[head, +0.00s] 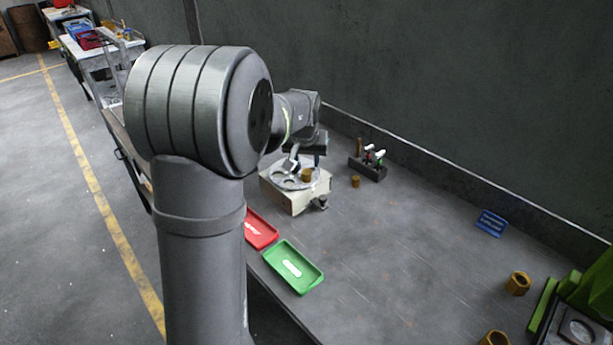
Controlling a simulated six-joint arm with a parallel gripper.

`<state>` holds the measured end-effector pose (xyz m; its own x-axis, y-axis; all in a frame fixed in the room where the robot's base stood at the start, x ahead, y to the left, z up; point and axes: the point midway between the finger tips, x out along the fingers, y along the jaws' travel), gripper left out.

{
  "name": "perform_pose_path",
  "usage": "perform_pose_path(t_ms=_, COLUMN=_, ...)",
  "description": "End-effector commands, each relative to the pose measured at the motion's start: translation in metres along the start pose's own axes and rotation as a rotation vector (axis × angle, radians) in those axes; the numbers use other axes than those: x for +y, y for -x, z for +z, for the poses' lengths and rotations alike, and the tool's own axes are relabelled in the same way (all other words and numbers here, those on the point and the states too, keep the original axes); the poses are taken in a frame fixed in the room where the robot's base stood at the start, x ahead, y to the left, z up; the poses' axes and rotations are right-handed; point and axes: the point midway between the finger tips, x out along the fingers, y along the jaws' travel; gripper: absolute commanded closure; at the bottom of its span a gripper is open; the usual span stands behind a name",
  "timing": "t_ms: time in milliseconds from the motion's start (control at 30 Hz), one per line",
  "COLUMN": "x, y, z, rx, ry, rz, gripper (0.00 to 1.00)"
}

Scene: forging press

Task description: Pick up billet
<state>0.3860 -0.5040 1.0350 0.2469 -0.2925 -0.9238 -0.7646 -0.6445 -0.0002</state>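Which piece is the billet is not certain. A small brass-brown cylinder (307,175) stands on the round plate (285,181) of a pale box-shaped fixture (298,200). A smaller brown piece (355,181) stands on the table to the right of the fixture. My gripper (291,166) is over the round plate, just left of the cylinder in the picture. Its fingers are small and partly hidden by my arm, so I cannot tell whether they are open or touch anything.
A red tray (260,230) and a green tray (293,268) lie at the table's front edge. A dark tool rack (368,168) stands behind. Two hollow brown pieces (518,284) (494,339) and a green machine (592,285) are at right. The middle table is clear.

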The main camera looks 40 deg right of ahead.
Motion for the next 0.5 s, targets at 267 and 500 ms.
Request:
perform_pose_path(t_ms=267, x=-0.001, y=-0.017, z=0.001, rx=-0.001, ry=0.001, rz=0.0, gripper=0.62)
perform_pose_path(t_ms=500, x=-0.003, y=-0.052, z=0.002, rx=-0.003, ry=0.001, rz=0.001, gripper=0.62)
